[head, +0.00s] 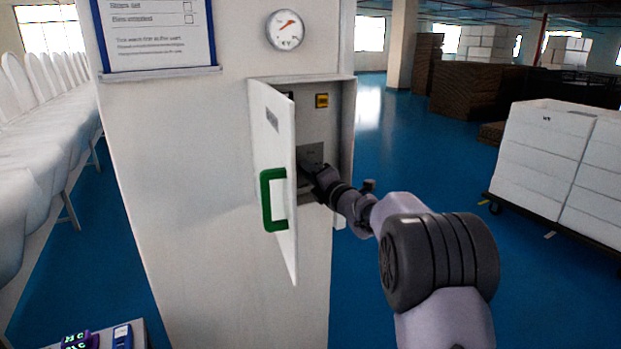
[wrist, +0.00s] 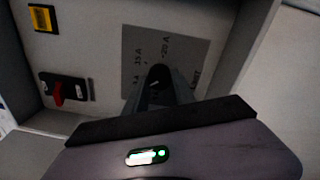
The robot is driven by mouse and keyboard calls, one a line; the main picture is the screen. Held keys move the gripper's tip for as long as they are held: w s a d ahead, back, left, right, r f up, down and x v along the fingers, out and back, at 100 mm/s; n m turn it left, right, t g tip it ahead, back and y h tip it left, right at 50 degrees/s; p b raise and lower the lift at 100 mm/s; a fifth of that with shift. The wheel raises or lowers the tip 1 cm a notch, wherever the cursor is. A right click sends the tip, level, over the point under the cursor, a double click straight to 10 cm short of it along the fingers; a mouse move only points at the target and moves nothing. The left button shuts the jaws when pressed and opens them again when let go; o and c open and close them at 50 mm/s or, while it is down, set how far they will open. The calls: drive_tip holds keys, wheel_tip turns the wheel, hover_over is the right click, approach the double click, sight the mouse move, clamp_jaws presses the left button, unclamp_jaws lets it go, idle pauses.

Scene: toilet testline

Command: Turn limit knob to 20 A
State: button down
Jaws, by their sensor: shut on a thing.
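The limit knob (wrist: 157,77) is a round black knob with a light pointer line, on a grey dial plate (wrist: 186,48) inside an open wall cabinet. The plate carries "15 A" and "20 A" markings; other lettering is partly hidden. The pointer's exact setting is too small to tell. My gripper (wrist: 160,84) is shut on the knob, with a finger on each side of it. In the head view the grey plate (head: 311,154) shows inside the cabinet, and my wrist hides the knob.
The cabinet door (head: 275,165) with its green handle (head: 268,200) stands open left of my arm. A red switch (wrist: 58,93) and a yellow part (wrist: 42,18) sit left of the plate. A gauge (head: 285,29) is above. A white box cart (head: 555,160) stands right.

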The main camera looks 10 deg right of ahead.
drive_tip(key=m, duration=0.3)
drive_tip(key=shift+m, duration=0.4)
drive_tip(key=m, duration=0.3)
drive_tip(key=shift+r+m, duration=0.1)
drive_tip(key=shift+m, duration=0.3)
drive_tip(key=m, duration=0.3)
drive_tip(key=shift+m+h, duration=0.3)
drive_tip(key=shift+m, duration=0.1)
drive_tip(key=m+p, duration=0.1)
drive_tip(key=m, duration=0.2)
drive_tip(key=shift+r+m, duration=0.15)
drive_tip(key=shift+m, duration=0.25)
drive_tip(key=m+p, duration=0.1)
drive_tip(key=m, duration=0.4)
drive_tip(key=shift+r+p, duration=0.1)
drive_tip(key=shift+p, duration=0.3)
drive_tip(key=m+p, duration=0.2)
drive_tip(key=m, duration=0.4)
